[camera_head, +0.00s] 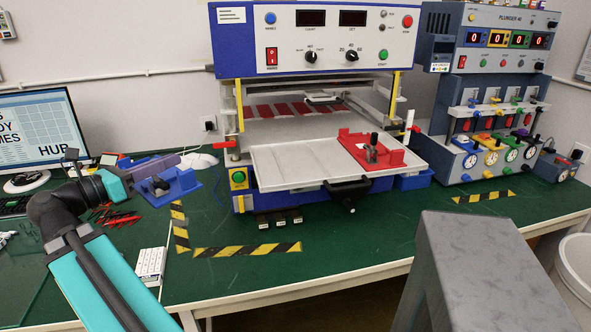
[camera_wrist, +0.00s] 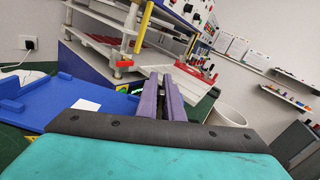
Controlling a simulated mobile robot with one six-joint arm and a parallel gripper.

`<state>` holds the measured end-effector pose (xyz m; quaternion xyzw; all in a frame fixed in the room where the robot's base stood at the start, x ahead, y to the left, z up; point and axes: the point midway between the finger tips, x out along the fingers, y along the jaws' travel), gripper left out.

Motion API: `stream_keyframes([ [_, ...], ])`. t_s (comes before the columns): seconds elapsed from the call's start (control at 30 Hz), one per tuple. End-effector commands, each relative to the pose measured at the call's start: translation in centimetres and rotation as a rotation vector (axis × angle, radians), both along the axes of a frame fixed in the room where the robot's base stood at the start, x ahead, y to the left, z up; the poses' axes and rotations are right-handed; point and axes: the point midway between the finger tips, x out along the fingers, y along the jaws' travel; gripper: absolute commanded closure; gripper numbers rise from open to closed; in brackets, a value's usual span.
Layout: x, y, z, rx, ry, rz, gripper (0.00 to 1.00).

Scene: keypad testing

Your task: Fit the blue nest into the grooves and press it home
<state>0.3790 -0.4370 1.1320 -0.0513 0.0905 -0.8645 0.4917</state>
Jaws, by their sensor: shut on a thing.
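The blue nest (camera_head: 184,184), a flat plate with a dark clamp on it, is at the left end of the bench in the head view. My gripper (camera_head: 152,184) is shut on it. In the wrist view the blue nest (camera_wrist: 35,108) is large at the left, beside the purple fingers of my gripper (camera_wrist: 161,78); the exact grip is partly hidden. The pale sliding plate (camera_head: 295,160) of the press is out at the front, to the right of the nest. A red nest (camera_head: 402,157) sits on its right side. The grooves are too small to make out.
The blue and white press (camera_head: 318,66) stands behind the plate. A second machine (camera_head: 490,110) stands at the right. A white keypad (camera_head: 151,264), red-handled tools (camera_head: 120,217) and a monitor (camera_head: 35,130) are at the left.

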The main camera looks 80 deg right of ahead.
Motion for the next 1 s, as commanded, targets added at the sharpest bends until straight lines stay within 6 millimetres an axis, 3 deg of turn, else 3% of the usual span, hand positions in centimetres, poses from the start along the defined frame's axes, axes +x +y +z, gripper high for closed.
stream_keyframes([
  [0.3,-9.4,-2.6,1.4,-0.004,-0.003,-0.216,1.00],
  [0.7,-21.0,-2.9,2.9,-0.004,-0.002,-0.473,1.00],
  [0.9,-25.0,-2.3,3.4,-0.004,-0.001,-0.565,1.00],
  [1.0,-26.1,-2.0,3.6,-0.005,0.000,-0.589,1.00],
])
